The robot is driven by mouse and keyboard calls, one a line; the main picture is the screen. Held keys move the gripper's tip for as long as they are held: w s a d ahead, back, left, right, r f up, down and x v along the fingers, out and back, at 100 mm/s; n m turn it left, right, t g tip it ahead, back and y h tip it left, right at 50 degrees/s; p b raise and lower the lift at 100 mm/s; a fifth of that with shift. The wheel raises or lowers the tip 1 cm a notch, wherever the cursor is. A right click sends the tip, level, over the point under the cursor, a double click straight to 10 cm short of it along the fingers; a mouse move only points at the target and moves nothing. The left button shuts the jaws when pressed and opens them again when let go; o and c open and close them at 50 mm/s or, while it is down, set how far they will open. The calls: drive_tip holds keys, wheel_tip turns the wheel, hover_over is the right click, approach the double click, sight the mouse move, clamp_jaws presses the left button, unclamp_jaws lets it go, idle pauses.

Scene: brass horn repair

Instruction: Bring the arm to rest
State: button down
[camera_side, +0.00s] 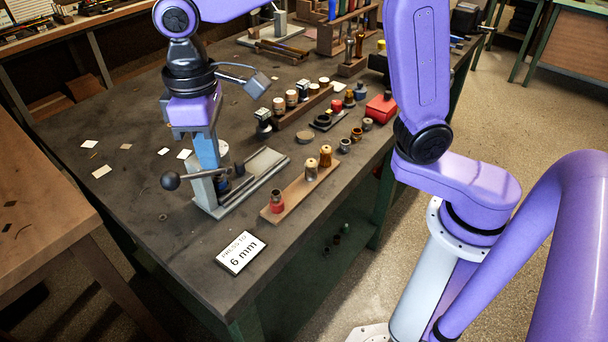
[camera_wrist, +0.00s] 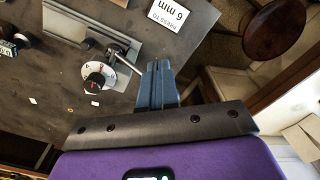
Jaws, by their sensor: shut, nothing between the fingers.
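My gripper (camera_side: 208,160) is shut and empty, pointing down above the dark workbench (camera_side: 130,190). In the side view its blue fingers overlap the small press (camera_side: 265,165), which has a lever with a dark ball knob (camera_side: 170,181). In the wrist view the closed fingers (camera_wrist: 158,68) show beside a round dial (camera_wrist: 97,82) with a red and black centre and the press's grey rail (camera_wrist: 75,25). They look apart from the press, but their height is hard to tell. A white card reading "PRESS TO 6 mm" (camera_side: 241,252) lies near the bench's front edge.
A wooden strip (camera_side: 298,193) with several small parts stands right of the press. Behind it are another parts rack (camera_side: 300,108), a red box (camera_side: 380,108) and tools. White scraps (camera_side: 102,171) lie on the clearer left side. A round stool (camera_wrist: 275,28) shows in the wrist view.

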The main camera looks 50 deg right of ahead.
drive_tip(key=s+d+f+n, duration=0.2)
drive_tip(key=s+d+f, duration=0.1)
drive_tip(key=s+d, duration=0.7)
drive_tip(key=s+d+f+n, duration=0.2)
drive_tip(key=s+d+f, duration=0.1)
drive_tip(key=s+d, duration=0.7)
drive_tip(key=shift+s+d+n, duration=0.2)
drive_tip(key=shift+d+n, duration=0.2)
drive_tip(key=shift+d, duration=0.15)
